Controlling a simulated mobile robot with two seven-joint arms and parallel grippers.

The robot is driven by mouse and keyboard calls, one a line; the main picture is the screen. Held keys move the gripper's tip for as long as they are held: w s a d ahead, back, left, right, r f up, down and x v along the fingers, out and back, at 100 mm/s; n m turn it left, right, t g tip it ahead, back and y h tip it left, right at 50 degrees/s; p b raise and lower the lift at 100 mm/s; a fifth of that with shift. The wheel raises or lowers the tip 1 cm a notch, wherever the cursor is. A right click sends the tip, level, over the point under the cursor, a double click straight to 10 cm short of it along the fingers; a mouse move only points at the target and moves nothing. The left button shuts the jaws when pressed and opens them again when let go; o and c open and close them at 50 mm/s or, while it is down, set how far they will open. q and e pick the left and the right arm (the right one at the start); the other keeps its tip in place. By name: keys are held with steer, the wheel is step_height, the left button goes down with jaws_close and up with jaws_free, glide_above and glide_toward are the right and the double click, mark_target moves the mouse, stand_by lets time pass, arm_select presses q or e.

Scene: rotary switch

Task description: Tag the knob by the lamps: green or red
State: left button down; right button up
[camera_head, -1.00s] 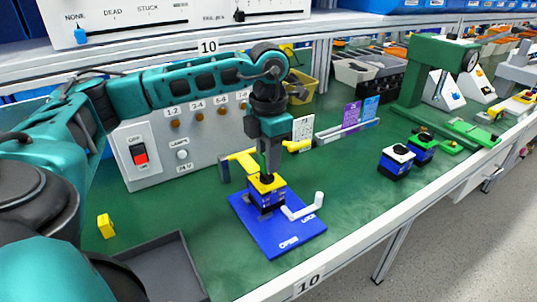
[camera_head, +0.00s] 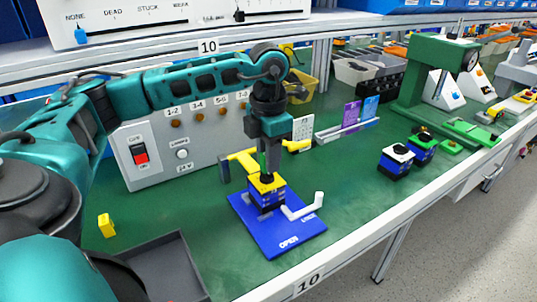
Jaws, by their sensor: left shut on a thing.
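A rotary switch (camera_head: 268,198) with a yellow top and blue-black body sits in the blue fixture plate (camera_head: 285,238) marked OPEN and LOCK, with a white lever (camera_head: 303,211). My left gripper (camera_head: 267,176) points straight down onto the switch's top. It is shut on the knob, which its fingers mostly hide; a sliver of green shows between the fingers. The grey test box (camera_head: 160,178) stands behind, with a row of lamps (camera_head: 199,115) labelled in pairs. The lamps look dull amber, none clearly lit. The box's red power switch (camera_head: 140,155) shows. My right gripper is out of view.
A yellow clamp-like part (camera_head: 238,160) stands beside the fixture. A grey tray (camera_head: 168,265) and a small yellow block (camera_head: 106,225) lie at the left. Two more switches (camera_head: 397,160) (camera_head: 422,146) stand at the right. Green mat between them and the fixture is clear.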

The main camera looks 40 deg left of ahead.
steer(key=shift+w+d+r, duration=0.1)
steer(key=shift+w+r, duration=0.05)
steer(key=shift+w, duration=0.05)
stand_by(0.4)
arm_select(q)
steer(key=shift+f+b, duration=0.6)
steer(key=shift+f, duration=0.4)
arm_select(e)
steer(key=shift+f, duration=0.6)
arm_select(q)
steer(key=c, duration=1.2)
jaws_free()
steer(key=shift+r, duration=0.1)
steer(key=shift+c, duration=0.2)
steer(key=o, duration=0.4)
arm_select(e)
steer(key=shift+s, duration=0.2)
arm_select(q)
steer(key=shift+o, duration=0.2)
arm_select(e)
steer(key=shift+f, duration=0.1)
arm_select(q)
step_height(320, 180, up, 11)
steer(key=shift+r+p, duration=0.2)
steer(key=shift+p, duration=0.8)
steer(key=shift+r, duration=0.75)
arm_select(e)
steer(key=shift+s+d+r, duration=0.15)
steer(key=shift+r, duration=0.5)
